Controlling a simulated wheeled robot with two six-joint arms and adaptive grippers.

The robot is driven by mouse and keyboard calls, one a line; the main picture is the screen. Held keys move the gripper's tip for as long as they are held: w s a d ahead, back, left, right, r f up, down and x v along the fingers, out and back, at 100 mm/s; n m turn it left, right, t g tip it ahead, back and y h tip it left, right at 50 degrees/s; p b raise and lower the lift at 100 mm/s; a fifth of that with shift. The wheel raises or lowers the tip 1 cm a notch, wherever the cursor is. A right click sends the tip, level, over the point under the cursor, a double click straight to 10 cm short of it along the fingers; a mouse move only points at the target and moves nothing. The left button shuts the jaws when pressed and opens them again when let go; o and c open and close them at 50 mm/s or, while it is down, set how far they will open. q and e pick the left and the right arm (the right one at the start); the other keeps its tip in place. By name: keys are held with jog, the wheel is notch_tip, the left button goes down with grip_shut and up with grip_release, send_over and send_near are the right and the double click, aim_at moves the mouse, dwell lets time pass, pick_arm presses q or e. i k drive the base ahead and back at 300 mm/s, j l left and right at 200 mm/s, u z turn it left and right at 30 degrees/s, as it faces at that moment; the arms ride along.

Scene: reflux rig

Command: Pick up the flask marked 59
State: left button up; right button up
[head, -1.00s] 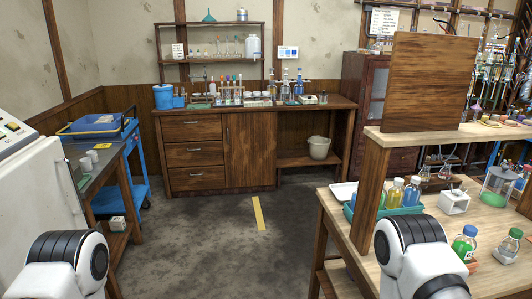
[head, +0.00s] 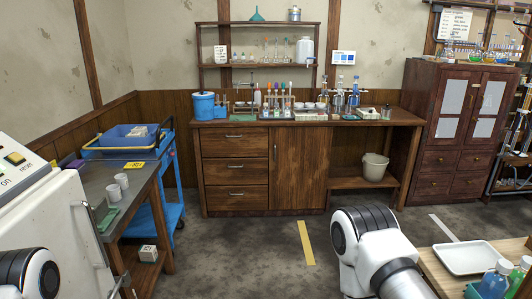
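No flask marked 59 can be made out; any markings on the glassware are too small to read. Flasks with clear and blue contents (head: 346,96) stand on the right half of the wooden bench (head: 268,165) at the back wall. More flasks with coloured liquid (head: 490,50) stand on top of the dark cabinet (head: 465,135) at the right. Small glassware also stands on the shelf above the bench. Parts of both my arms show at the bottom left and bottom right centre. Neither of my grippers is in view.
A blue cart (head: 170,175) and a grey-topped side table (head: 90,190) stand at the left, beside a white machine (head: 60,240). A table with a white tray (head: 466,258) and bottles (head: 495,280) is at the lower right.

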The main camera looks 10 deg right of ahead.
aim_at(490, 55)
jog(key=i+z, duration=0.25)
jog(key=i, duration=0.9)
jog(key=i+j+z, duration=0.1)
jog(key=i+z, duration=0.15)
jog(key=i, duration=0.9)
jog(key=i+l+z, duration=0.25)
jog(key=i+z, duration=0.2)
jog(key=i+l+z, duration=0.1)
jog(key=i+z, duration=0.75)
jog(key=i+j+z, duration=0.2)
jog(key=i+z, duration=0.25)
jog(key=i+j+z, duration=0.3)
jog(key=z, duration=0.15)
jog(key=i+l+z, duration=0.2)
jog(key=i, duration=0.65)
jog(key=i+z, duration=0.15)
jog(key=i, duration=0.7)
jog(key=i+u, duration=0.4)
jog(key=i+l+u, duration=0.25)
jog(key=i+u, duration=0.15)
jog(key=i+l+u, duration=0.5)
jog(key=l+u, duration=0.15)
jog(key=l, duration=0.2)
jog(key=l+u, duration=0.25)
jog(key=l, duration=0.25)
